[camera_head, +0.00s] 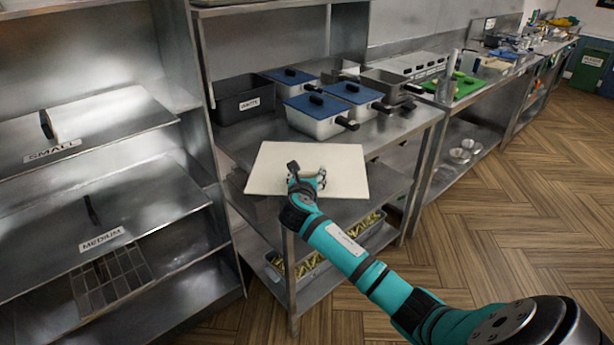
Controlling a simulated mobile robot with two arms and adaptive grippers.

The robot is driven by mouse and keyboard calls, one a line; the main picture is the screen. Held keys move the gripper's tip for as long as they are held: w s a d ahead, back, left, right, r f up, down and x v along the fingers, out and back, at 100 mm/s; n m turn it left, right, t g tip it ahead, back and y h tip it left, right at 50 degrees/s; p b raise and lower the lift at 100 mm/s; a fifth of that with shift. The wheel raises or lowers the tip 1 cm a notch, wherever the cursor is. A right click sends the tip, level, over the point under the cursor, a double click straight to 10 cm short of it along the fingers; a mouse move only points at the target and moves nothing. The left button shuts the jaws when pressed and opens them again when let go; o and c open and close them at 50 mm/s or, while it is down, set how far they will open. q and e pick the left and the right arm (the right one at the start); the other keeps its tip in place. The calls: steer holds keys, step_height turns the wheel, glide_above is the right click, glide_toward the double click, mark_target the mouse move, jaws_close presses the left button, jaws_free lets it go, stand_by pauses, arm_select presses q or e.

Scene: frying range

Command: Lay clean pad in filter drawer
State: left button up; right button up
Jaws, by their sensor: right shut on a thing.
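A flat, cream-white rectangular pad (345,172) is held roughly level in front of the steel table's near edge. My right gripper (307,179) is shut on the pad's near side, and the fingers partly cover it there. The pad hides part of the table edge and the shelf below. I cannot pick out a filter drawer in this view. My left gripper is not in view.
The steel table (232,138) carries a black labelled bin (243,101) and several blue-lidded pans (318,124). A tray of yellowish pieces (320,262) sits low underneath. Shelves labelled SMALL (52,151) and MEDIUM (102,239) stand left. The wooden floor (510,230) at right is clear.

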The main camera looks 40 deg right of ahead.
steer(key=shift+f, duration=0.1)
steer(key=o, duration=1.7)
steer(key=shift+c, duration=0.2)
steer(key=v, duration=1.2)
